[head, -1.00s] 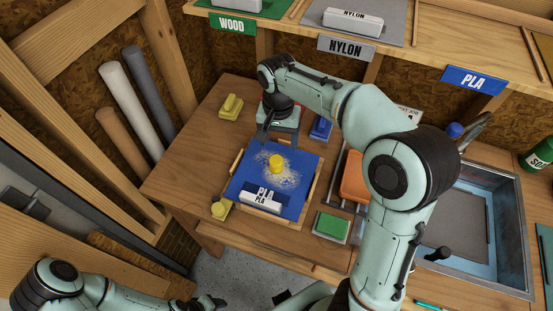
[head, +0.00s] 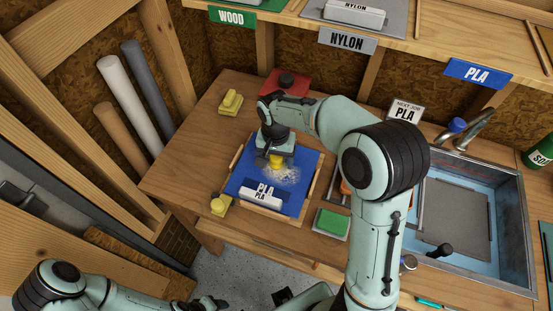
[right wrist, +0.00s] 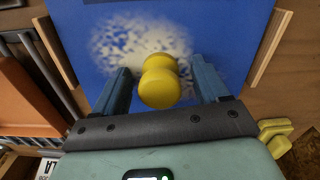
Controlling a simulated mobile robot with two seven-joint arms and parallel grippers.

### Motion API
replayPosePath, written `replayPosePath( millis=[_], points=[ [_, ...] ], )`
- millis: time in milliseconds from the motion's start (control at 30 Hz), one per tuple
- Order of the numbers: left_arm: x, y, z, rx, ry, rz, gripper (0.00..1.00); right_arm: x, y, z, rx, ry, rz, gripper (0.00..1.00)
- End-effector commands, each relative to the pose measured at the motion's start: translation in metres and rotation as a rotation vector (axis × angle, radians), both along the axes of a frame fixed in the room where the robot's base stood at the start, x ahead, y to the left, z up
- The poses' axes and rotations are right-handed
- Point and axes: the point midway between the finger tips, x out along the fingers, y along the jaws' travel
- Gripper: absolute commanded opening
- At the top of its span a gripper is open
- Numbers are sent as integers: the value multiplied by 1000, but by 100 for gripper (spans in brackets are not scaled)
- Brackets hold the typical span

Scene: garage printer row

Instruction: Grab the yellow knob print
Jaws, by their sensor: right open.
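The yellow knob print (head: 276,162) stands on a blue sheet (head: 311,172) in a patch of pale specks. In the right wrist view the knob (right wrist: 159,82) shows a rounded top and a narrower waist, between the two blue-grey fingers. My right gripper (head: 274,158) is above the sheet at the knob, open, with a gap on each side of it. The right gripper (right wrist: 160,72) is not closed on anything. My left gripper (head: 219,303) is low at the left, away from the bench; its jaw opening is too small to tell.
Wooden strips (head: 312,189) flank the sheet. A sink (head: 512,235) is farther right. A red object (head: 288,83) stands behind.

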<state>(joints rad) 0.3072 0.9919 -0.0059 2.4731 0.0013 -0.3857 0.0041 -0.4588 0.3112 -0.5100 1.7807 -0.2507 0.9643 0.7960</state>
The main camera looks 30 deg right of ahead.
Motion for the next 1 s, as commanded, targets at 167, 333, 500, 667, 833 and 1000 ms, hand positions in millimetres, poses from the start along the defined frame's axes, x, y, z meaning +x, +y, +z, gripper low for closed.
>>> replayPosePath(
  millis=[167, 333, 500, 667, 833, 1000],
  points=[
    [0, 0, 0, 0, 0, 0, 55, 0, 0, 1, 0, 0, 0, 38],
    [0, 0, 0, 0, 0, 0, 55, 0, 0, 1, 1, -1, 0, 14],
    [0, 0, 0, 0, 0, 0, 55, 0, 0, 1, 1, -1, 0, 14],
    [1, 0, 1, 0, -1, 0, 55, 1, 0, 8, 1, -2, 0, 14],
    [4, 0, 5, 0, -4, 0, 55, 1, 0, 30, 2, -6, 0, 14],
    [10, 0, 13, 0, -11, 0, 55, 2, 0, 73, 2, -10, 0, 14]
  ],
)
